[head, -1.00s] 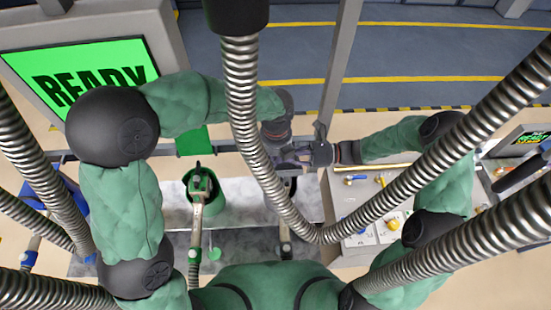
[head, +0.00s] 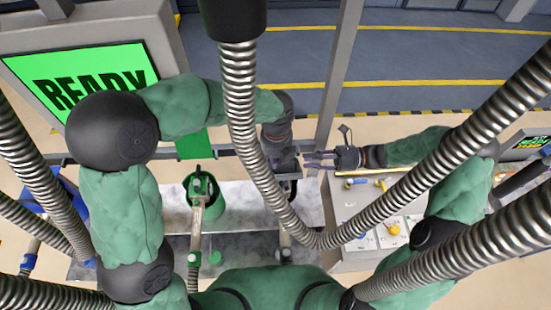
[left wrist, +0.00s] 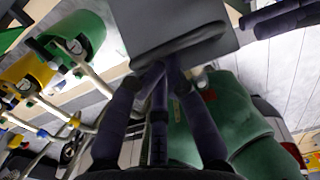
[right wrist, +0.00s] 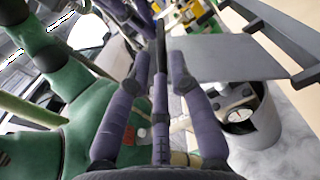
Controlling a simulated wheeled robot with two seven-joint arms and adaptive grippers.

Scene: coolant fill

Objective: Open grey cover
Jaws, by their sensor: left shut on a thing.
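The grey cover (left wrist: 170,25) is a flat plate gripped at its edge by my left gripper (left wrist: 158,70). In the right wrist view the grey cover (right wrist: 215,57) is lifted off a grey cylindrical container (right wrist: 262,125), whose round opening partly shows. In the head view my left gripper (head: 283,165) is partly behind a hanging hose, and the container is mostly hidden. My right gripper (head: 312,161) is just right of it, with fingers apart and empty. Its fingers also show in the right wrist view (right wrist: 160,65), beside the cover and not touching it.
A green container (head: 205,213) with a nozzle stands left of the grey one. A yellow container (left wrist: 28,78) shows in the left wrist view. A control panel (head: 375,225) is at the right. A screen (head: 80,75) reads READY. Ribbed hoses (head: 245,110) hang across the view.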

